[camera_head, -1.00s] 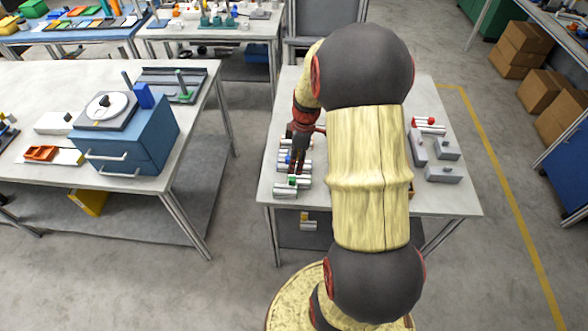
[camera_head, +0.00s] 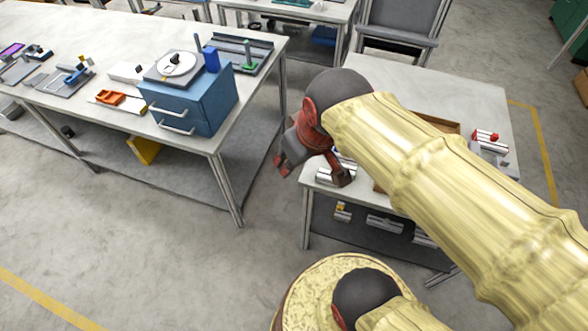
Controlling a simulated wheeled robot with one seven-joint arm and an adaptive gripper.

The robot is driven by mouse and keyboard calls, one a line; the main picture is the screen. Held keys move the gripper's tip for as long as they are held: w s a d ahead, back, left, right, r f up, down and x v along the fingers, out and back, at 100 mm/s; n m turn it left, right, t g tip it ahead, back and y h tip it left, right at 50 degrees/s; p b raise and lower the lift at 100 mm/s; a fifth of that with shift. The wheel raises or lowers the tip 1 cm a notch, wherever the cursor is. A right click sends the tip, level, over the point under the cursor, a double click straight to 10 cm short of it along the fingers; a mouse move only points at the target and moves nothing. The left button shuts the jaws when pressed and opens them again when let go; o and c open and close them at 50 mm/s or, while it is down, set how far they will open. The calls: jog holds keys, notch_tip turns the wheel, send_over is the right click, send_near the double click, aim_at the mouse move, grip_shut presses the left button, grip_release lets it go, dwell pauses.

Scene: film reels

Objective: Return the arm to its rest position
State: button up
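My gripper (camera_head: 314,172) hangs at the left edge of the right-hand table (camera_head: 470,90). Its two dark red-grey fingers are spread apart, and I see nothing held between them. My arm (camera_head: 430,160) reaches from the lower right up to the left and bends down at the wrist. It hides much of the table. A silver block (camera_head: 345,163) on the table shows just behind the fingers, and I cannot tell whether they touch it.
A blue drawer box (camera_head: 205,105) stands on the left table (camera_head: 120,55), with a gap of floor before my gripper. A silver block with red parts (camera_head: 490,146) lies at the right table's far side. Silver pieces (camera_head: 384,224) lie on its lower shelf.

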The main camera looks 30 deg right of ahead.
jog(key=shift+m+t, duration=0.3)
jog(key=shift+m, duration=0.3)
jog(key=s, duration=0.1)
jog(key=s+a, duration=0.2)
jog(key=shift+s+a+r, duration=0.1)
jog(key=shift+s+r, duration=0.05)
jog(key=shift+r, duration=0.15)
jog(key=shift+f+b, duration=0.45)
jog(key=shift+b, duration=0.05)
jog(key=shift+c, duration=0.8)
